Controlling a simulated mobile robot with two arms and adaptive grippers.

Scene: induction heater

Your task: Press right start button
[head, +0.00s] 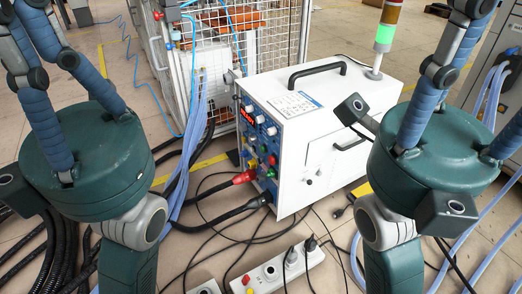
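The induction heater is a white box (310,105) with a black top handle. Its blue control panel (246,139) faces left, seen at a steep angle, with a red display, pale knobs and small red, yellow and green buttons. Which is the right start button is too small to tell. My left gripper (62,90) is at the left, clear of the panel, its blue-padded fingers running up to the picture's edge. The fingertips are cut off; neither gripper is seen touching the panel.
A thick red connector (243,178) and black cables leave the panel's lower part. A white power strip (275,270) and loose cables lie on the floor in front. A wire cage (265,40) stands behind. A signal lamp (385,35) glows green at the heater's back.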

